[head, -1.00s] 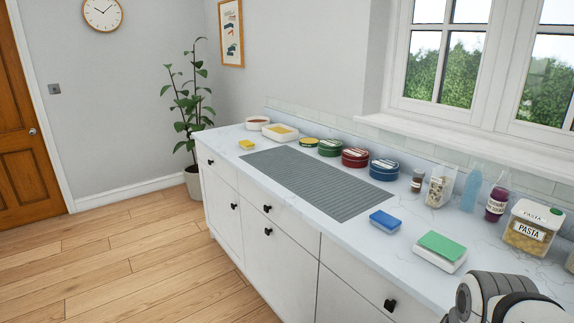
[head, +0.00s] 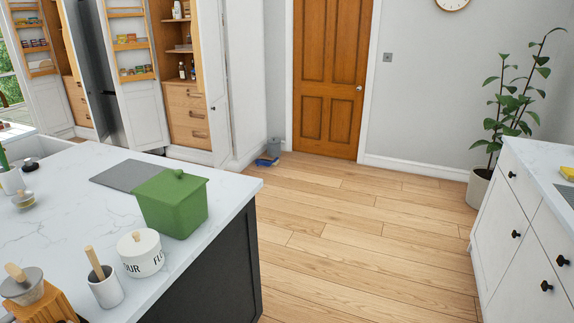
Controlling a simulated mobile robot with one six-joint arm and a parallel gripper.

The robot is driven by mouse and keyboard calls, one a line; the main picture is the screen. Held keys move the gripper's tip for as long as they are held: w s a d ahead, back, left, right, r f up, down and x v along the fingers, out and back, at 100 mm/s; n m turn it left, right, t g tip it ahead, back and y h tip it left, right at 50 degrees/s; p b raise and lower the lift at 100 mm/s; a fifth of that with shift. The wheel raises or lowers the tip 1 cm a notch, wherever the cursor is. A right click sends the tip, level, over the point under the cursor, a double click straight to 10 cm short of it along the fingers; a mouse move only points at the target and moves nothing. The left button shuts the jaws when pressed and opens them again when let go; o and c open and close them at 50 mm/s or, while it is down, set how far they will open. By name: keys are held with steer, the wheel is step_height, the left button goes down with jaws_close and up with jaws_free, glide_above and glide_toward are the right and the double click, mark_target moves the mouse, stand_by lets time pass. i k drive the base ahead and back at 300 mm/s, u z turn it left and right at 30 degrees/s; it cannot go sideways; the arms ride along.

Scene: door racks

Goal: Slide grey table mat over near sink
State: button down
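A flat grey mat (head: 125,176) lies on the white island worktop. A green lidded box (head: 173,203) stands at its right end and hides part of it; I cannot tell whether the box rests on the mat. A second grey, ribbed mat (head: 567,193) shows only as a sliver on the right-hand counter, cut off by the picture edge. At the far left, a white recess (head: 42,146) behind the island may be a sink, but I cannot tell for sure. My gripper is not in view.
The island (head: 75,225) also bears a flour jar (head: 141,254), a utensil pot (head: 105,287) and a wooden block (head: 45,305). Open wooden floor (head: 350,220) lies between it and the right-hand counter (head: 515,215). A plant stands by the wall.

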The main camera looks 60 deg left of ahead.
mark_target(128, 174)
steer(key=u, duration=1.55)
steer(key=i, duration=3.2)
steer(key=u, duration=2.7)
steer(key=i, duration=0.5)
steer(key=u, duration=0.2)
